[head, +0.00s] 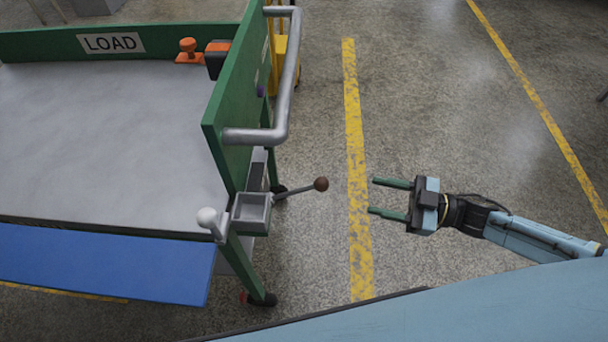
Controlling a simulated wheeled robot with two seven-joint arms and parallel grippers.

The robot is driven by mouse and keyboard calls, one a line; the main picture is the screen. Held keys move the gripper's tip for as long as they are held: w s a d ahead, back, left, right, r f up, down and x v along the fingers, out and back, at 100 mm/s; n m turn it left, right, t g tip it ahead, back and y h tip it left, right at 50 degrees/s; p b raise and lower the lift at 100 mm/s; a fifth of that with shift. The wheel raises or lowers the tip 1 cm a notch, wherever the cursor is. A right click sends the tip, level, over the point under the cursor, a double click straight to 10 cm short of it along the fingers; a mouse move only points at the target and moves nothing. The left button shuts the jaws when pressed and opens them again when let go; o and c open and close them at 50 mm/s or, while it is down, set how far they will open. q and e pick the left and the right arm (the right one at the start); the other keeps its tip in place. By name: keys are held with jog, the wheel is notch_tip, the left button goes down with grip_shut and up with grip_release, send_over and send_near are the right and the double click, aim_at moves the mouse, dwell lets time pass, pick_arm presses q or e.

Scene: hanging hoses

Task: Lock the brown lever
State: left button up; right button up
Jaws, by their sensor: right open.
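The brown lever (321,184) is a brown ball knob on a thin metal rod. The rod sticks out to the right from beside a small grey box at the cart's near right corner. My right gripper (372,197) is open and empty, to the right of the knob and apart from it, with its two green fingers pointing left at the knob. My left gripper is not in view.
A green-framed cart (110,140) with a grey top fills the left. A white-knobbed lever (209,217) stands at its near corner. A metal handle (283,90) juts from its right side. A blue panel (105,265) hangs in front. Open floor lies right of the cart.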

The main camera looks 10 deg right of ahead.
aim_at(322, 184)
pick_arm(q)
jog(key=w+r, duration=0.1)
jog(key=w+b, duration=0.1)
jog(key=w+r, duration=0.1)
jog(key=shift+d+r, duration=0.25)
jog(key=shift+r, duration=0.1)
pick_arm(e)
jog(key=x, duration=1.3)
jog(key=shift+s+a+r, duration=0.1)
jog(key=shift+a, duration=0.05)
grip_shut()
